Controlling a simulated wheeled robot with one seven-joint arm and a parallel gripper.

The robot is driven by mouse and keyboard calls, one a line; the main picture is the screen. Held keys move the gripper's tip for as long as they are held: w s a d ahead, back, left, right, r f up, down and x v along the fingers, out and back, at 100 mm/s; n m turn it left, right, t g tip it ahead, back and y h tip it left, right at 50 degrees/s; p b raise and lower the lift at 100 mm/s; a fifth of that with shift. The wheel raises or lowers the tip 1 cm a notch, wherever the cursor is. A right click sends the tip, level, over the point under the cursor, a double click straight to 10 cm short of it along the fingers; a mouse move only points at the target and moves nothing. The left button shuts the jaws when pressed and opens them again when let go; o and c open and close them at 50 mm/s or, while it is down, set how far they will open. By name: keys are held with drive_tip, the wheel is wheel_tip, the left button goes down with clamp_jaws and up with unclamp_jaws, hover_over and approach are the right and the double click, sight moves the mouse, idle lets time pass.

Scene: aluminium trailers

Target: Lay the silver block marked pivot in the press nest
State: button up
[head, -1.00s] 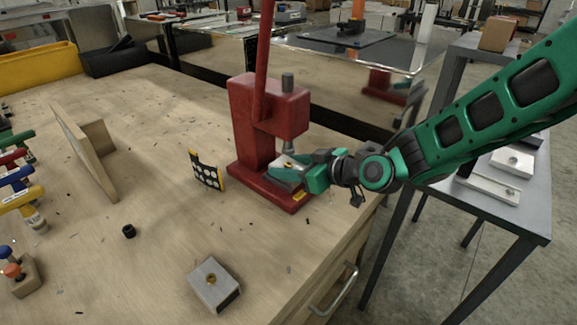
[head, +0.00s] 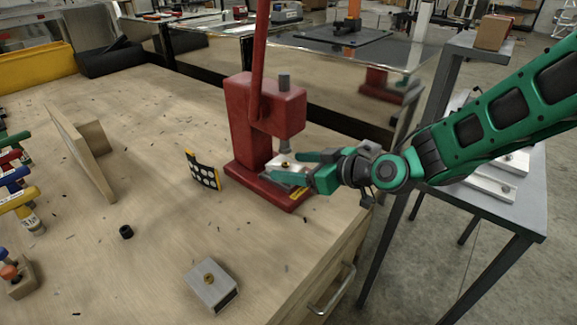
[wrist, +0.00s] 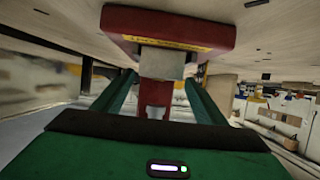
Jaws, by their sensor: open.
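A silver block (head: 284,168) with a small brass-coloured centre lies in the nest area of the red press (head: 248,120), under its ram. It also shows in the wrist view (wrist: 163,62), at the far end of the space between my fingers. My gripper (head: 303,168) is open, with a finger on either side at the block's near end. I cannot tell whether either finger touches it. Any pivot marking is too small to read, and the nest beneath the block is mostly hidden.
Another silver block (head: 212,285) lies at the bench's front. Pale metal blocks (head: 483,186) lie on the grey side table (head: 515,212).

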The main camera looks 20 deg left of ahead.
drive_tip(key=v, duration=0.9)
drive_tip(key=d+f+m+h, duration=0.2)
drive_tip(key=d+m+h, duration=0.2)
drive_tip(key=d, duration=1)
drive_tip(key=d+f+m+h, duration=0.3)
drive_tip(key=d+h, duration=0.2)
drive_tip(key=d, duration=1)
drive_tip(key=s+d+m+g+h, duration=0.25)
drive_tip(key=s+d+m, duration=0.25)
drive_tip(key=s+d, duration=0.5)
drive_tip(key=s+d+r+m+g, duration=0.2)
drive_tip(key=s+d+m, duration=0.6)
drive_tip(key=s, duration=0.5)
drive_tip(key=d, duration=0.2)
drive_tip(key=shift+s+d+r+g+h, duration=0.2)
drive_tip(key=shift+d+r+g+h, duration=0.1)
drive_tip(key=shift+r+g+h, duration=0.1)
